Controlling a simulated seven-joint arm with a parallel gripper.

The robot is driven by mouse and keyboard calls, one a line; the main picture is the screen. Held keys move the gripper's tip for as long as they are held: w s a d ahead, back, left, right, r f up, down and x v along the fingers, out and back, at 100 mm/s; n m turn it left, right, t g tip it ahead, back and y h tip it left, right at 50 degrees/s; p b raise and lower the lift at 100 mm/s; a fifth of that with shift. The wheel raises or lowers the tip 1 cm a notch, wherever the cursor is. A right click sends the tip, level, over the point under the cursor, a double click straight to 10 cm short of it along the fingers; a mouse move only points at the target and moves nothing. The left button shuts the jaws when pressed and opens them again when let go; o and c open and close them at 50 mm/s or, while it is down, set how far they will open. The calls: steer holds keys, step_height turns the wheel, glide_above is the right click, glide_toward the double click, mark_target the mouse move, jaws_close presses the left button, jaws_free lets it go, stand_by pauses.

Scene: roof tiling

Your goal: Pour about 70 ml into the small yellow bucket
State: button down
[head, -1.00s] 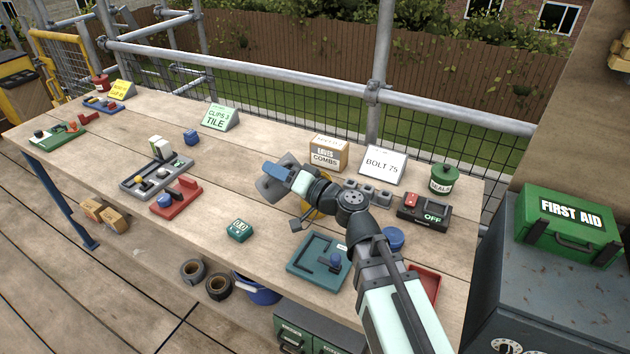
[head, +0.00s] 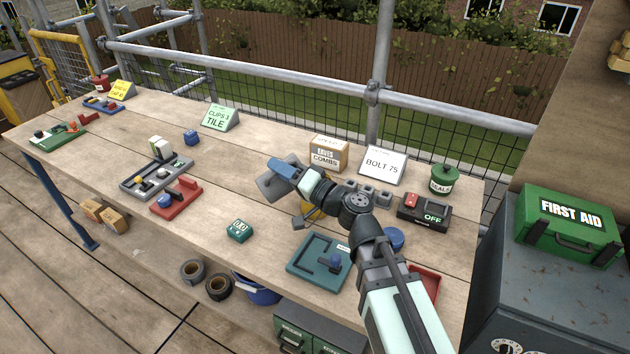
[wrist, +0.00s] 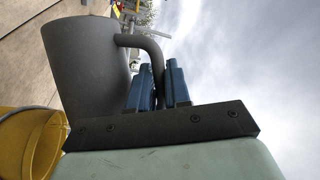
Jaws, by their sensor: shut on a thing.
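My gripper (head: 284,168) is shut on the handle of a dark grey jug (head: 268,188), over the right part of the bench. In the wrist view the blue fingers (wrist: 157,88) close on the handle, and the jug (wrist: 90,62) looks strongly tilted against the horizon. The small yellow bucket (head: 307,211) stands on the bench, partly hidden behind my arm. It also shows at the lower left in the wrist view (wrist: 42,150), close to one end of the jug. I cannot see any stream, or the level in jug or bucket.
A teal tray (head: 303,268) and a small green box (head: 239,230) are nearer the front. Bare bench lies left of the jug.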

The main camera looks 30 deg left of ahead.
steer(key=shift+s+d, duration=0.15)
steer(key=shift+d, duration=0.05)
steer(key=shift+d+m, duration=0.2)
steer(key=shift+m, duration=0.1)
stand_by(0.4)
steer(key=shift+w+d+r+m+y+b, duration=0.15)
steer(key=shift+w+d+r+m+y, duration=0.15)
steer(key=shift+w, duration=0.25)
steer(key=shift+w+d+r+m+y+b, duration=0.15)
steer(key=shift+w+d+m+y, duration=0.05)
steer(key=shift+w+d+m, duration=0.25)
stand_by(0.7)
steer(key=shift+a, duration=0.15)
steer(key=s+a+n+h, duration=0.1)
steer(key=s+a+f+n, duration=0.1)
steer(key=n, duration=0.1)
steer(key=s+f+n+h, duration=0.1)
steer(key=n, duration=0.1)
steer(key=shift+s+a+f+n+g+h, duration=0.2)
steer(key=shift+s+a+n+g+h, duration=0.1)
steer(key=shift+s+a+g, duration=0.1)
stand_by(1.7)
